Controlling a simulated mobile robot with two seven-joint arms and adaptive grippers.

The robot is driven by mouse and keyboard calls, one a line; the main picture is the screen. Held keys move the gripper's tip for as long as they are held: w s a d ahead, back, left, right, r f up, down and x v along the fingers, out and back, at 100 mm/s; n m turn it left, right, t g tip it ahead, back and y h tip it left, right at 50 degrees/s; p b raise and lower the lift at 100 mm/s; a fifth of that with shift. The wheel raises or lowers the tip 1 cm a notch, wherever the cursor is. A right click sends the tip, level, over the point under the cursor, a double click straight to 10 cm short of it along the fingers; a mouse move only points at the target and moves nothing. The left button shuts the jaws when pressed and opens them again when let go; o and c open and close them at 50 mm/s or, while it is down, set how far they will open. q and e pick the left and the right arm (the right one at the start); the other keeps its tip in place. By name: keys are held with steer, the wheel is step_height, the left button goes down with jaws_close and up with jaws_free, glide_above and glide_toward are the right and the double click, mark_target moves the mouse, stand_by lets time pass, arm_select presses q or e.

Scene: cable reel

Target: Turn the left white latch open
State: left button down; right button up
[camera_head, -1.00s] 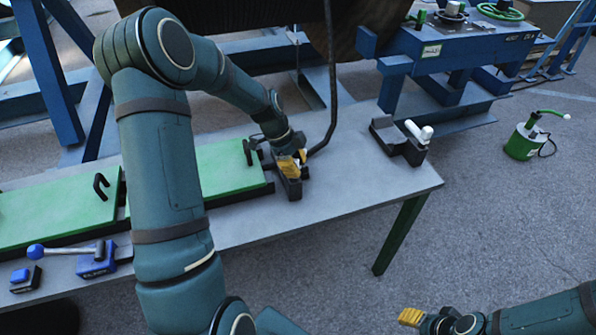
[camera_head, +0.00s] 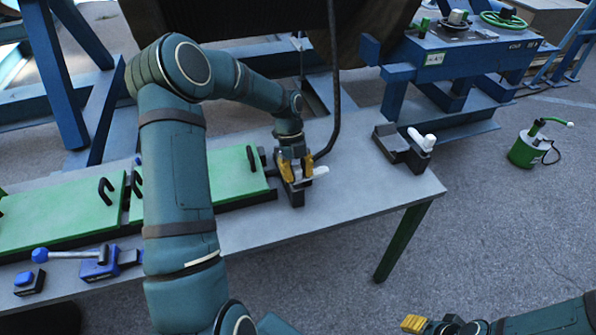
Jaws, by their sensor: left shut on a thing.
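The left white latch (camera_head: 320,172) sits on a small dark block (camera_head: 297,195) near the right end of the green panels. Its white handle lies nearly level and sticks out to the right of my fingers. My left gripper (camera_head: 297,173), with yellow fingertips, points down and is shut on this latch; the fingers hide its inner end. Another white latch (camera_head: 422,139) on a dark base (camera_head: 395,146) stands farther right on the table. My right gripper (camera_head: 414,324), also yellow-tipped, is at the bottom edge, away from the table; its opening is not clear.
The grey table (camera_head: 345,190) has clear room between the two latches. A dark cable (camera_head: 334,85) hangs down behind my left gripper. Green panels (camera_head: 60,212) with black handles lie to the left. A blue clamp (camera_head: 100,265) is at front left, and a green can (camera_head: 525,150) stands on the floor.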

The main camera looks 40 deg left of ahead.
arm_select(q)
steer(key=shift+s+f+m+g, duration=0.15)
steer(key=shift+m+g, duration=0.15)
steer(key=shift+m, duration=0.4)
steer(key=c, duration=0.7)
jaws_free()
steer(key=v, duration=1.2)
steer(key=shift+d, duration=0.15)
